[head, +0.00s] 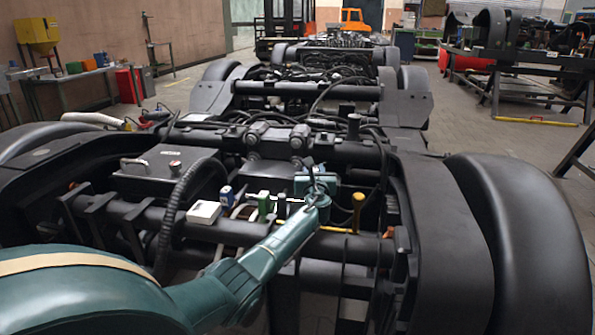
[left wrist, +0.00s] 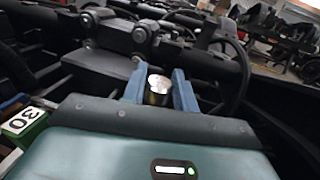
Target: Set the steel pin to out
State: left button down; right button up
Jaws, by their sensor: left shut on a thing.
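The steel pin (left wrist: 158,84) shows in the left wrist view as a bright round metal head on a darker, brassy body. It stands between the two blue fingers of my left gripper (left wrist: 160,76), which is shut on it. In the head view my left gripper (head: 318,186) reaches in from the lower left to the middle of the near bogie (head: 290,140). There the fingers and wrist largely hide the pin, and its lower end cannot be seen in either view. My right gripper is in neither view.
A green block (head: 264,203) marked 30 in the left wrist view (left wrist: 24,120), a blue block (head: 226,195) and a white box (head: 203,212) sit left of my gripper. A yellow-topped part (head: 358,205) stands close on its right. Dark hoses and bars surround it.

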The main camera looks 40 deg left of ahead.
pick_arm(q)
jog(key=d, duration=0.1)
jog(key=w+d, duration=0.2)
jog(key=shift+d, duration=0.35)
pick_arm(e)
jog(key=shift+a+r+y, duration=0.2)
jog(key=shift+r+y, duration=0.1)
pick_arm(q)
jog(key=c, duration=1.1)
grip_release()
jog(key=shift+a, duration=0.1)
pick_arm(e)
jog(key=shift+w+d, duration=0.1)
pick_arm(q)
notch_tip(320, 180, up, 10)
jog(key=p, duration=0.5)
jog(key=shift+p, duration=0.4)
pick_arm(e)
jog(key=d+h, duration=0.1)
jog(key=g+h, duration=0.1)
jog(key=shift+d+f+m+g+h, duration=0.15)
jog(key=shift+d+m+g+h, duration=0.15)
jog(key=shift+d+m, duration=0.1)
